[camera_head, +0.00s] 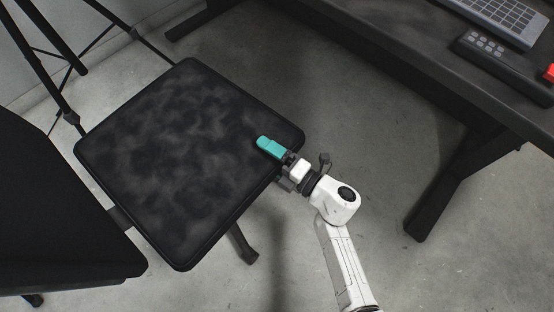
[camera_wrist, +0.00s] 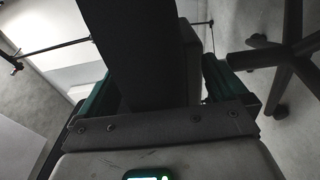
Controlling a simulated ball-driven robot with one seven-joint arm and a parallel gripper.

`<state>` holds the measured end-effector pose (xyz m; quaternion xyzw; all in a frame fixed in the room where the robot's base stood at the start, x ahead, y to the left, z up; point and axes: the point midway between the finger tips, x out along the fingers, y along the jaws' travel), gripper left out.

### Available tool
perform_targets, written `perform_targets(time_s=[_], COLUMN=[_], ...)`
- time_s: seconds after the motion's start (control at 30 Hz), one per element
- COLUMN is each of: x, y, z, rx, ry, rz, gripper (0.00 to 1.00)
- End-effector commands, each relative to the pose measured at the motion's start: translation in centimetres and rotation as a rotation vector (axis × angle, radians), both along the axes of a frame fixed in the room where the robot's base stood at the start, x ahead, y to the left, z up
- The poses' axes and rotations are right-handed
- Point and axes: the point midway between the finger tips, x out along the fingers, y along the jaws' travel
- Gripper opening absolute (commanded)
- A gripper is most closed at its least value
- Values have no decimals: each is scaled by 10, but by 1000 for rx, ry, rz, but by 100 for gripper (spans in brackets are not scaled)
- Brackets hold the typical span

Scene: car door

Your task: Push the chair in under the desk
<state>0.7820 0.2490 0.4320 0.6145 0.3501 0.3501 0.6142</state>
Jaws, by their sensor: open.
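The chair's black, mottled square seat (camera_head: 180,150) fills the middle left of the head view. Its dark backrest (camera_head: 60,205) is at the lower left, on the side away from the desk. The black desk (camera_head: 420,70) stands at the upper right, with floor between it and the seat. My gripper (camera_head: 268,147) is at the seat's right edge, with one teal finger over the top surface. In the wrist view my gripper (camera_wrist: 158,78) is open, with the dark seat edge (camera_wrist: 135,45) between its fingers. Whether either finger touches it is unclear.
A keyboard (camera_head: 498,18) and a dark device with buttons (camera_head: 500,55) lie on the desk. A desk leg (camera_head: 455,175) stands at the right. A tripod-like stand (camera_head: 55,75) is at the upper left. The chair's wheeled base (camera_wrist: 282,58) shows in the wrist view.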

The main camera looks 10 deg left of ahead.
Motion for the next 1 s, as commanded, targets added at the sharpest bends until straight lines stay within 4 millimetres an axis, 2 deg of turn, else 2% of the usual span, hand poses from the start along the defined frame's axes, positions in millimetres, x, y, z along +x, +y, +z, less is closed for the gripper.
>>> perform_targets(time_s=[0.27, 1.0], x=[0, 0], y=[1, 0], z=[0, 0], rx=[0, -1], ry=[0, 1], rz=[0, 0], gripper=[100, 29])
